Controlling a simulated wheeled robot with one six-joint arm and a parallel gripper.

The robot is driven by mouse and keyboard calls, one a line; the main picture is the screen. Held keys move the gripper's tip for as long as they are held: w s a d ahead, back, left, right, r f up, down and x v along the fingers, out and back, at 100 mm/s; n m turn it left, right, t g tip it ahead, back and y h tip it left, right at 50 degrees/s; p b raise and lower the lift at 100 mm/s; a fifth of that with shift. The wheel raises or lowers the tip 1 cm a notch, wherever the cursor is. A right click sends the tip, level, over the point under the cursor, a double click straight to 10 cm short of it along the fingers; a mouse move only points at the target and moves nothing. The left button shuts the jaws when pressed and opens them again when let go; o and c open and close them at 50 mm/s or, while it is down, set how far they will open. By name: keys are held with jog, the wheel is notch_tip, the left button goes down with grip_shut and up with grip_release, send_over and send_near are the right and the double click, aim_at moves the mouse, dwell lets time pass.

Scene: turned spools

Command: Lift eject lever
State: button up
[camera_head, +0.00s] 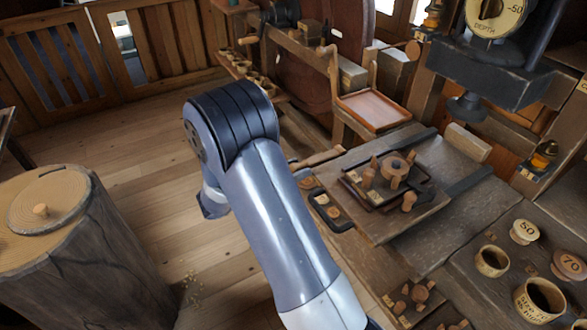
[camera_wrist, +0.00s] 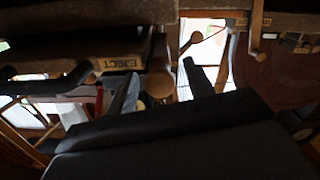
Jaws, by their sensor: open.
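In the wrist view, a yellowish label reading EJECT (camera_wrist: 118,63) sits on a dark wooden beam. Just right of it is a round wooden knob (camera_wrist: 160,83), seen end-on, which looks like the end of the eject lever; its shaft is hidden. My gripper (camera_wrist: 160,73) is open, one dark finger on each side of the knob in the picture. I see no contact, and cannot tell how far the knob lies beyond the fingertips. In the head view my arm shows, but the gripper cannot be made out and the lever is not clearly identifiable.
A second ball-ended rod (camera_wrist: 195,38) shows above the right finger. In the head view, a board with turned wooden pieces (camera_head: 397,163), a pinkish tray (camera_head: 374,109) and a press with a depth dial (camera_head: 491,14) crowd the right. A stump (camera_head: 75,263) stands left; floor between is open.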

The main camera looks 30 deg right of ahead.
grip_shut()
dwell(0.3)
jog(key=shift+r, duration=0.1)
jog(key=shift+d+r+y+b, duration=0.1)
jog(key=shift+r+y+b, duration=0.5)
jog(key=shift+r+y, duration=0.35)
jog(key=shift+d+r+y+b, duration=0.2)
jog(key=shift+r+y, duration=0.3)
jog(key=shift+r, duration=0.15)
jog(key=shift+d+r+y+b, duration=0.15)
jog(key=shift+r+y, duration=0.3)
jog(key=shift+r, duration=0.15)
jog(key=shift+d+r+y, duration=0.3)
jog(key=shift+r+y, duration=0.25)
jog(key=shift+r, duration=0.05)
jog(key=shift+d+r+y, duration=0.35)
jog(key=shift+r+y, duration=0.25)
jog(key=shift+r, duration=0.05)
jog(key=shift+d+r+y, duration=0.3)
jog(key=shift+r+y, duration=0.25)
jog(key=shift+r, duration=0.05)
grip_release()
